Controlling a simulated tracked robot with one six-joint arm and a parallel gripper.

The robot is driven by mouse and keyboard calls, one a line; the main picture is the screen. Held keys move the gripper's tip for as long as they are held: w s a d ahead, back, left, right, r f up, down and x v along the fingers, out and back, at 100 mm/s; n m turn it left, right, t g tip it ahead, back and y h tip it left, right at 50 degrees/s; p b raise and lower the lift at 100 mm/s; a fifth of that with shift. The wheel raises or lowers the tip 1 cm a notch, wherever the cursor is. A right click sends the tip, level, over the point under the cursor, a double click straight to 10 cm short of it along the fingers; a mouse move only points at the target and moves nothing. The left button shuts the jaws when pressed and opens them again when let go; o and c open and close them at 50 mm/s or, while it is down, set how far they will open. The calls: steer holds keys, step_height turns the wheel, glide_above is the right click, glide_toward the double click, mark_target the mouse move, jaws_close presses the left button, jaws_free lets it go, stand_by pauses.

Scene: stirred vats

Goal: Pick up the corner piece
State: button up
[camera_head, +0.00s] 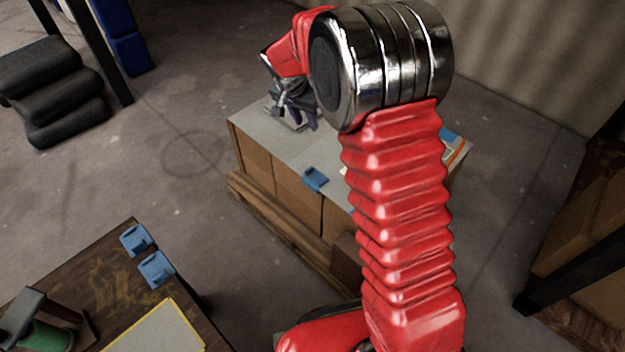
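A small blue bracket-like piece (315,179) lies at the near edge of the grey top of a low cabinet (262,124). Two similar blue pieces, one (135,239) behind the other (156,269), sit at the right edge of a dark wooden table (105,277). I cannot tell which of these, if any, is the corner piece. My gripper (296,114) is over the far left part of the grey top, left of and beyond the single blue piece. It is small and partly covered by my arm, so its finger gap and anything between its fingers are unclear.
My red arm hides much of the cabinet's top; a blue and orange-edged item (453,147) shows at its right end. A wooden beam (290,236) runs along the cabinet's front. A black-framed wooden unit (580,270) stands right. Floor between table and cabinet is clear.

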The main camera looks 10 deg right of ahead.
steer(key=w+a+f+m, duration=0.1)
steer(key=w+f, duration=0.2)
steer(key=f, duration=0.8)
steer(key=w+a+f+m, duration=0.2)
steer(key=w+f, duration=0.2)
steer(key=f, duration=0.7)
steer(key=shift+w+a+g+h, duration=0.25)
steer(key=shift+w+g+h, duration=0.05)
steer(key=shift+g+h, duration=0.1)
steer(key=shift+f, duration=0.15)
glide_above(306, 172)
steer(key=s+a, duration=0.1)
steer(key=a, duration=0.1)
step_height(306, 172, down, 8)
steer(key=shift+a, duration=0.2)
steer(key=shift+s, duration=0.1)
steer(key=shift+x, duration=2.5)
steer(key=shift+d, duration=0.15)
steer(key=shift+c, duration=0.4)
